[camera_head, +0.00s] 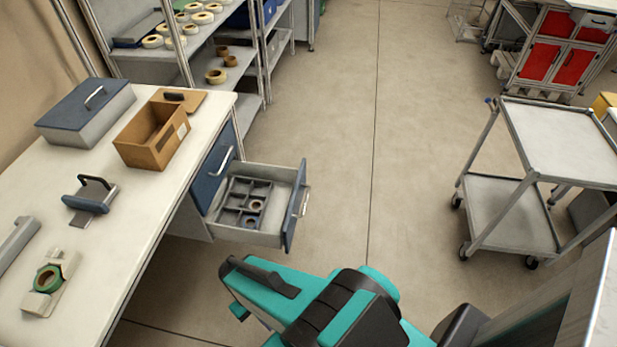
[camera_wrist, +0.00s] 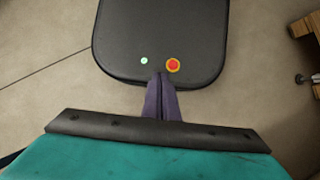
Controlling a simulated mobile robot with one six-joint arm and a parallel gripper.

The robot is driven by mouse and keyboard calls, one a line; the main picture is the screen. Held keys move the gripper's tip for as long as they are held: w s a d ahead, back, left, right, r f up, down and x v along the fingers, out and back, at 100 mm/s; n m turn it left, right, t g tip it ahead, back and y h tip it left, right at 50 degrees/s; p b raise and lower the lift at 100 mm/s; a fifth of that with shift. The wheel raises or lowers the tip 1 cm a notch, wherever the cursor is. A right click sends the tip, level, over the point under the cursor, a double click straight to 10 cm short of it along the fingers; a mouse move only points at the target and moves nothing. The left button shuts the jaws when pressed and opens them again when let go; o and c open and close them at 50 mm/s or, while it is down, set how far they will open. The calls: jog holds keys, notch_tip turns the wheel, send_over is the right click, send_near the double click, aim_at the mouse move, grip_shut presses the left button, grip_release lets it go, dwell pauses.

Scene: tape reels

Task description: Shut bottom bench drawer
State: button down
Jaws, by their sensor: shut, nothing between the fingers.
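The lower bench drawer (camera_head: 246,237) stands pulled out from the right side of the bench, its blue front (camera_head: 296,206) and pale handle facing right. A grey divided insert (camera_head: 236,203) lies inside it, with a small roll in one compartment. The blue drawer above it (camera_head: 212,172) is shut. My gripper (camera_wrist: 161,80) shows in the wrist view with its two dark fingers together and empty, pointing down over my own black base. In the head view my teal arm is in front of the drawer and apart from it; the fingers are hidden there.
A shelf with reels (camera_head: 215,50) stands behind. A trolley (camera_head: 560,145) stands at right. The floor between is clear.

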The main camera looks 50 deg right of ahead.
jog(key=w+r+m+t+y+b, duration=0.25)
jog(key=w+y+b, duration=0.35)
jog(key=w, duration=1.1)
jog(key=w+d+r+m+t+y+b, duration=0.2)
jog(key=w+d, duration=0.4)
jog(key=d, duration=0.3)
jog(key=w+d+r+m+t+y+b, duration=0.1)
jog(key=w+d+r+m+t+b, duration=0.15)
jog(key=w+d, duration=0.5)
jog(key=s+d+r+m+t+h+b, duration=0.1)
jog(key=d+r+t+b, duration=0.15)
jog(key=d, duration=0.75)
jog(key=d+r+m+t+b, duration=0.1)
jog(key=d+r+t+b, duration=0.15)
jog(key=d, duration=0.85)
jog(key=s+d+r+m+t+h+b, duration=0.1)
jog(key=s+d+r+b, duration=0.1)
jog(key=s+d, duration=0.3)
jog(key=s+d+r+m+h+b, duration=0.1)
jog(key=s+d, duration=0.5)
jog(key=d, duration=0.7)
jog(key=shift+s+d+r+m+t+h+b, duration=0.3)
jog(key=shift+d+r+m+t+h+b, duration=0.15)
jog(key=shift+r+b, duration=0.6)
